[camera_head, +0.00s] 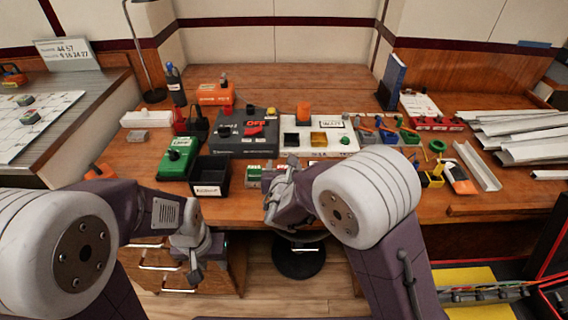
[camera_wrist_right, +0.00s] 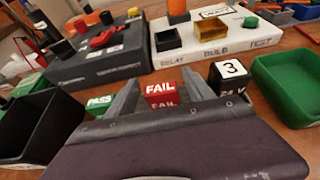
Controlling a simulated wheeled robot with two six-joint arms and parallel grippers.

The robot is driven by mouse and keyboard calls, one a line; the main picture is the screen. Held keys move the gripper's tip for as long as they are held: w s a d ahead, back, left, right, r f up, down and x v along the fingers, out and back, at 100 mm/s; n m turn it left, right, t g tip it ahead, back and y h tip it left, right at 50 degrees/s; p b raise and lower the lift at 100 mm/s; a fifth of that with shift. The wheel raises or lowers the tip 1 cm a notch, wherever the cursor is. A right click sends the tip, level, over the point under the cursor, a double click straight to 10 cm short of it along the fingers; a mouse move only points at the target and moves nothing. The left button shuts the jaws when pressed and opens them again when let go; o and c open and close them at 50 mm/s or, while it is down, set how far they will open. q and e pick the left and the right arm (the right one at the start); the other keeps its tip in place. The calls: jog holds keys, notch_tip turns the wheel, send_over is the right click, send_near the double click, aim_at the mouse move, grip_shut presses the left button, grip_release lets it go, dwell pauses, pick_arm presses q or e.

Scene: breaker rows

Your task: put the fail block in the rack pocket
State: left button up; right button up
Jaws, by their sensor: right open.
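The red FAIL block (camera_wrist_right: 163,94) sits between the two spread fingers of my right gripper (camera_wrist_right: 164,82) in the right wrist view. The fingers stand on either side of it with no clear contact. In the head view my right gripper (camera_head: 281,188) is low over the table's front edge, and the block is not clearly visible there. I cannot tell which is the rack pocket. My left gripper (camera_head: 194,272) hangs below the table's front edge, its jaws unclear.
A black bin (camera_head: 210,175) lies left of my right gripper; a green bin (camera_wrist_right: 290,85) is at right. A dark switch box (camera_head: 245,143) stands behind.

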jog(key=p+v, duration=0.1)
jog(key=v, duration=0.9)
jog(key=shift+s, duration=0.2)
